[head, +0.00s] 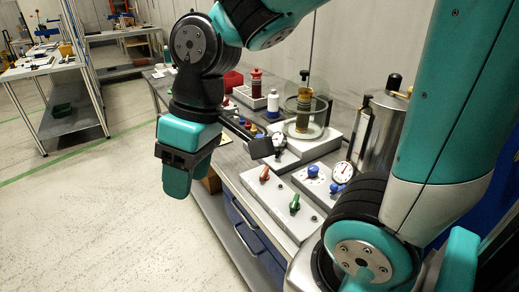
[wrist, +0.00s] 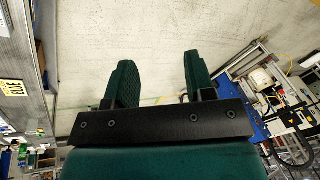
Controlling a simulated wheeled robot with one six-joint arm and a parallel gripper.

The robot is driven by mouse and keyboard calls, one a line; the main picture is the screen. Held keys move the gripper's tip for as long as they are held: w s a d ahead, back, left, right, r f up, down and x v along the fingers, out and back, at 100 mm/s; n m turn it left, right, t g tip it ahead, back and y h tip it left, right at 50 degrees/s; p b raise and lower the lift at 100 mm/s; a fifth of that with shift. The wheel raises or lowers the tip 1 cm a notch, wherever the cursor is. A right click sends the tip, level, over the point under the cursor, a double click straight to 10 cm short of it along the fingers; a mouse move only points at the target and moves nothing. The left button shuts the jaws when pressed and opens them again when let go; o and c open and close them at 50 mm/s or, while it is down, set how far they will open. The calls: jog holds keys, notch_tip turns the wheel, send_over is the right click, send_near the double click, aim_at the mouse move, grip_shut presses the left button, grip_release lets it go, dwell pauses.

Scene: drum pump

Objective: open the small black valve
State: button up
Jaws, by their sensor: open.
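My gripper (head: 177,180) hangs at the left of the workbench in the head view, over the front edge and floor side, apart from the valves. In the wrist view its two green fingers (wrist: 158,75) stand wide apart with nothing between them. A grey panel (head: 285,215) on the bench carries a red-orange-handled valve (head: 265,174) and a green-handled valve (head: 294,203). A tiny dark fitting (head: 313,217) shows beside the green valve. I cannot tell which small dark part is the small black valve; my arm hides part of the bench.
Behind the panel stand a blue knob (head: 313,171), a dial gauge (head: 342,172), a glass vessel (head: 305,105), a white bottle (head: 273,103) and a steel drum (head: 383,130). The floor (head: 90,220) left of the bench is clear.

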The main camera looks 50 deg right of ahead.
jog(key=w+d+r+m+h+p, duration=0.1)
jog(key=w+d+m+h+p, duration=0.15)
jog(key=w+d, duration=0.8)
jog(key=m+h+p, duration=0.1)
jog(key=m+p, duration=0.2)
jog(key=m, duration=0.1)
send_over(279, 151)
notch_tip(279, 151, down, 4)
jog(key=shift+g, duration=0.3)
jog(key=f+p, duration=0.1)
jog(key=f, duration=0.5)
jog(key=f+p, duration=0.1)
jog(key=f, duration=0.5)
jog(key=w+f+p, duration=0.1)
jog(key=f, duration=0.5)
jog(key=shift+d+p, duration=0.1)
jog(key=shift+p, duration=0.3)
jog(key=shift+r, duration=0.1)
jog(key=c, duration=0.9)
